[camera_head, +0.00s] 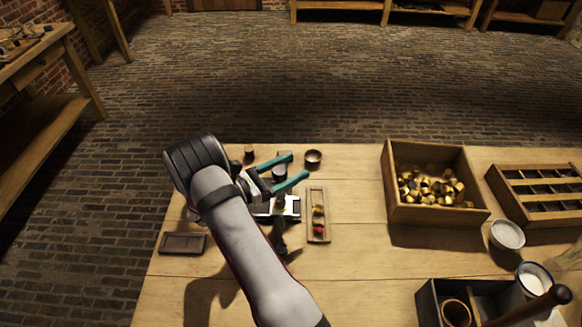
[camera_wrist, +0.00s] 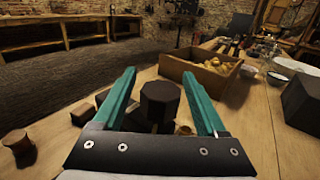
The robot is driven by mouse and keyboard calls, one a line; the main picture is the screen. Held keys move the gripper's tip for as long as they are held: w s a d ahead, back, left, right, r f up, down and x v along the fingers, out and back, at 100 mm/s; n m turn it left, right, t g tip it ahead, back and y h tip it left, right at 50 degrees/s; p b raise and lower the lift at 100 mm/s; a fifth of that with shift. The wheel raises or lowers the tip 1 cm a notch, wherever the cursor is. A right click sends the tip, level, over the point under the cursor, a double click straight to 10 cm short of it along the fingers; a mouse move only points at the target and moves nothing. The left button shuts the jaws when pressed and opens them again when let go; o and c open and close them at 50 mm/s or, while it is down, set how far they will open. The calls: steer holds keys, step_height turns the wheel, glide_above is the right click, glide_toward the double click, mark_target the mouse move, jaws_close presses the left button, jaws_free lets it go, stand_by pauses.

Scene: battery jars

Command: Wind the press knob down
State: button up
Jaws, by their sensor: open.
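The press knob (camera_wrist: 160,102) is a dark, faceted cylinder. In the wrist view it stands between the two teal fingers of my gripper (camera_wrist: 160,74), with gaps visible on both sides. In the head view my gripper (camera_head: 299,166) comes in from the left, its fingers open around the dark knob (camera_head: 279,173). The press body (camera_head: 291,207), with a bright metal part, sits just below the fingers in the picture and is partly covered by my arm. In the wrist view the press below the knob is mostly hidden by my gripper's palm.
A narrow tray (camera_head: 327,237) with yellow and red pieces lies right of the press. A small dark cup (camera_head: 313,157) stands beyond the fingers. A wooden box (camera_head: 402,214) holds many brass pieces; a divided rack (camera_head: 503,196) stands farther right. A dark flat tray (camera_head: 183,243) lies left.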

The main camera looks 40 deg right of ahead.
steer(key=shift+d, duration=0.15)
jaws_close()
steer(key=shift+s+m+g+y, duration=0.2)
steer(key=shift+m+g+y, duration=0.2)
steer(key=shift+m+g, duration=0.6)
steer(key=shift+s+m+g+y, duration=0.2)
steer(key=shift+m+g+y, duration=0.3)
steer(key=shift+g, duration=0.9)
jaws_free()
steer(key=v, duration=1.6)
steer(key=shift+s+f, duration=0.1)
steer(key=shift+f, duration=0.05)
